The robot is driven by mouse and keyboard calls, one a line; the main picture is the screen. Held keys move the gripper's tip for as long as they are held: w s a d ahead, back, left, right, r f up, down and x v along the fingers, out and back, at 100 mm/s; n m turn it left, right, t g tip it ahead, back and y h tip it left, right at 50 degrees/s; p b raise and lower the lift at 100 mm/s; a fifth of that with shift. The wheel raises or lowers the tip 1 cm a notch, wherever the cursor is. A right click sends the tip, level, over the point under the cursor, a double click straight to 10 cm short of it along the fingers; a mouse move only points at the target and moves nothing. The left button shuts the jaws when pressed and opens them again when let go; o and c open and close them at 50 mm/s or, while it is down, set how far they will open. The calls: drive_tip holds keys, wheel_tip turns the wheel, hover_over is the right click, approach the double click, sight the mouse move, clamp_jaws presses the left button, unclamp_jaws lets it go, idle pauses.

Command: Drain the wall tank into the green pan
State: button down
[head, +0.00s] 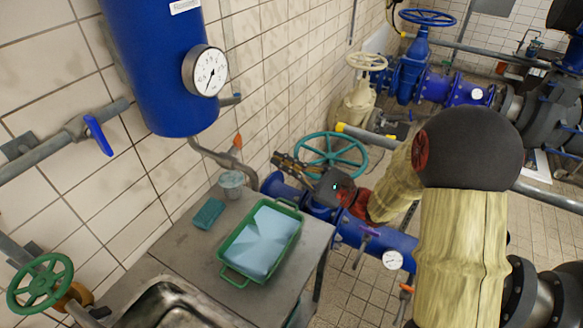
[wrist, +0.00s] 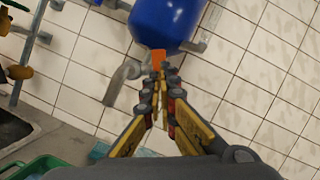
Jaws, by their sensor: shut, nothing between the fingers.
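The blue wall tank (head: 160,65) hangs on the tiled wall and shows at the top of the wrist view (wrist: 165,18). A grey outlet pipe (head: 205,152) curves below it, with an orange handle (head: 238,141). The pipe's bent end (wrist: 122,82) shows left of my fingers in the wrist view; no stream shows. The green pan (head: 226,270) sits on the bench with a flat pale-blue surface inside, seemingly water. My gripper (head: 277,157) is shut and empty, right of the handle. In the wrist view its tips (wrist: 158,82) overlap the handle's lower end (wrist: 158,58); contact is unclear.
A grey bench (head: 180,250) holds a small bucket (head: 231,183), a teal sponge (head: 208,214) and a sink (head: 170,305). A gauge (head: 205,71) sits on the tank. A teal handwheel (head: 331,150) and blue pipework stand close to my gripper. A blue-levered pipe (head: 97,133) runs left.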

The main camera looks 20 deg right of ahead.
sight(240, 138)
drive_tip(key=b+x, duration=0.1)
drive_tip(key=x, duration=0.7)
drive_tip(key=shift+w+a, duration=0.1)
drive_tip(key=shift+a, duration=0.1)
drive_tip(key=shift+r, duration=0.1)
drive_tip(key=p, duration=0.1)
drive_tip(key=r+h+p, duration=0.1)
drive_tip(key=shift+w+a+r+m+p, duration=0.15)
drive_tip(key=shift+a+m+p, duration=0.15)
drive_tip(key=shift+a+p, duration=0.1)
drive_tip(key=h+p, duration=0.1)
drive_tip(key=m+h+p, duration=0.1)
drive_tip(key=p, duration=0.1)
drive_tip(key=shift+a+r+h, duration=0.15)
drive_tip(key=shift+r+h, duration=0.1)
drive_tip(key=shift+h, duration=0.05)
drive_tip(key=shift+w+a+r, duration=0.1)
